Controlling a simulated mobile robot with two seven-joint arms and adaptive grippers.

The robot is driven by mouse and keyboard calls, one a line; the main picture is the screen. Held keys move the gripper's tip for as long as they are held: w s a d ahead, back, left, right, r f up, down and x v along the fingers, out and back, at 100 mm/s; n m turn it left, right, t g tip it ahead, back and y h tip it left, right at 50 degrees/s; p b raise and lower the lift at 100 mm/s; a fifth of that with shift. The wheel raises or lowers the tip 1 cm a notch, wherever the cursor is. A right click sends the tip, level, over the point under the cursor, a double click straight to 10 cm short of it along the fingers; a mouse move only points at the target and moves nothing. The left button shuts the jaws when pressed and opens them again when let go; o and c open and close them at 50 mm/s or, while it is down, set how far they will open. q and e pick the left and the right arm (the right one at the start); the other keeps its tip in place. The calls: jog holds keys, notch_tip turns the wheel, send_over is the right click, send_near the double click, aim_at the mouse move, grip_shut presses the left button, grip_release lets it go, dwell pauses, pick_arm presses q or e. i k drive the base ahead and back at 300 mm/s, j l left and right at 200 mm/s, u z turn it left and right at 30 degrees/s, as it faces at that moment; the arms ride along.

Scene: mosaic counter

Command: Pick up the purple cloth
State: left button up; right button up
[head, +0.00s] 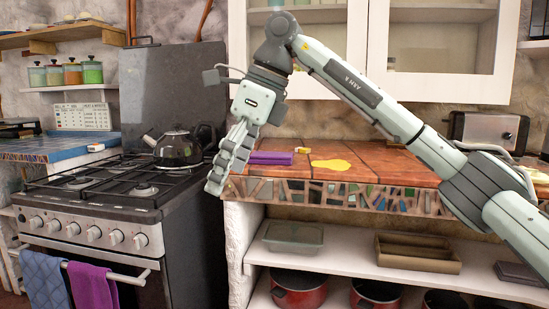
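A purple cloth (92,287) hangs over the oven door handle at the lower left, to the right of a blue cloth. Its lower end runs out of the picture. My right gripper (216,186) comes in on an arm from the right and points down, in front of the gap between the stove and the counter. It is well above and to the right of the purple cloth, not touching it. Its fingers lie close together in this view, and I cannot tell if they are open or shut. My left gripper is not in view.
A blue quilted cloth (45,279) hangs on the oven handle (137,281). A dark kettle (178,148) stands on the stove. The tiled counter (390,160) holds a flat purple object (270,157), a yellow flat piece (331,164) and a toaster (489,131).

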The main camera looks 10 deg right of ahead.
aim_at(257, 157)
jog(key=i+l, duration=0.3)
jog(key=i, duration=0.2)
jog(key=i+l, duration=0.35)
jog(key=i, duration=0.15)
jog(key=i+l, duration=0.3)
jog(key=i, duration=0.25)
